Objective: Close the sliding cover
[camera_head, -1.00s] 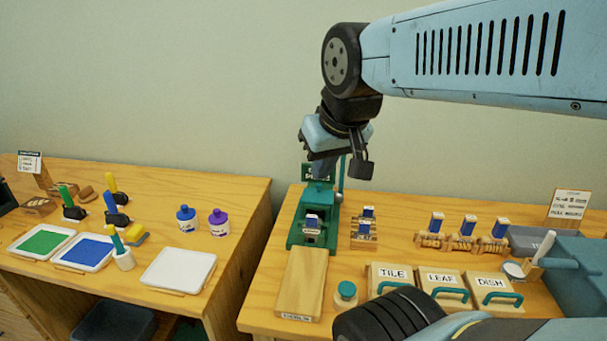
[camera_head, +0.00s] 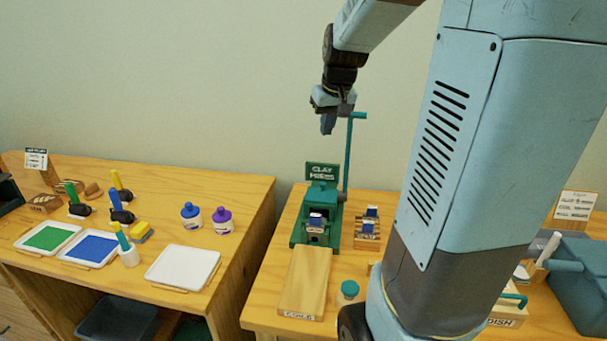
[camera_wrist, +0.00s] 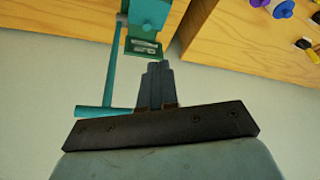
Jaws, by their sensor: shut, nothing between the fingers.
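My gripper (camera_head: 328,125) is shut and empty, in the air above the green clay press (camera_head: 323,197). In the wrist view its closed fingers (camera_wrist: 158,67) point toward the press sign (camera_wrist: 143,46), apart from it. The press's teal lever (camera_head: 348,160) stands upright just right of my gripper, with a crossbar on top. In the wrist view the lever crossbar (camera_wrist: 97,112) lies left of the fingers. A blue-grey bin (camera_head: 585,297) with a bar handle (camera_head: 563,265) stands at the right edge, partly cut off. I cannot tell which part is the sliding cover.
My arm hides much of the right table, including most labelled boxes; the DISH box (camera_head: 505,317) partly shows. A wooden board (camera_head: 304,285) and a teal-lidded jar (camera_head: 349,290) lie before the press. The left table holds paint trays (camera_head: 183,267) and bottles (camera_head: 222,220).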

